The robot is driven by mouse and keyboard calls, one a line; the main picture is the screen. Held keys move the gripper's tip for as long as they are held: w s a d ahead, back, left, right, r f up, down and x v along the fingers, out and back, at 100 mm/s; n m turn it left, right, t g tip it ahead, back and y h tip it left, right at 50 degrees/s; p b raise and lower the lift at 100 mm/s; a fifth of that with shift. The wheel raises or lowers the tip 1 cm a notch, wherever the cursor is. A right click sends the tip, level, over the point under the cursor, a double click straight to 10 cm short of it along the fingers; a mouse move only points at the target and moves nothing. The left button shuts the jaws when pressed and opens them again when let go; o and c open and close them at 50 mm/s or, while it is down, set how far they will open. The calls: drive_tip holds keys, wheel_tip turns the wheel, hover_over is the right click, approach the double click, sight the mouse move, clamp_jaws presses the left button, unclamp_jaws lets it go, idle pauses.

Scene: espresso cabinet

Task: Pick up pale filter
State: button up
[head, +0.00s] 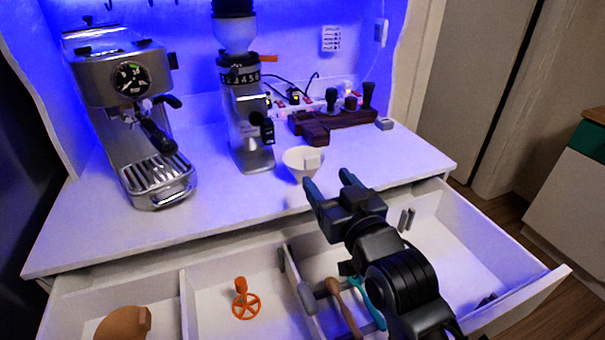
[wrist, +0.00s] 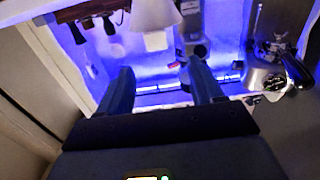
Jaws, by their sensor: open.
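The pale filter (head: 300,155) is a white cone standing on the white counter (head: 240,205) near its front edge, right of the grinder. A small pale tab sticks out from its rim toward my gripper. My gripper (head: 328,182) is open and empty, just in front and to the right of the filter in the head view. In the wrist view, which looks upside down, the filter (wrist: 154,14) shows at the top middle, beyond the open fingers (wrist: 161,68). The fingers and filter look apart.
The grinder (head: 246,120) stands close to the filter. The espresso machine (head: 130,105) is at left, and a dark wooden stand (head: 325,122) with tampers is behind right. Below, an open divided drawer (head: 215,280) holds an orange tool (head: 245,305) and several utensils.

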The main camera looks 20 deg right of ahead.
sight(313, 160)
drive_tip(key=shift+w+d+f+p, duration=0.1)
drive_tip(key=shift+w+p, duration=0.35)
drive_tip(key=shift+w, duration=1.35)
drive_tip(key=shift+w+d+p, duration=0.1)
drive_tip(key=shift+w+p, duration=0.3)
drive_tip(key=shift+w, duration=1.4)
drive_tip(key=shift+c, duration=0.4)
clamp_jaws()
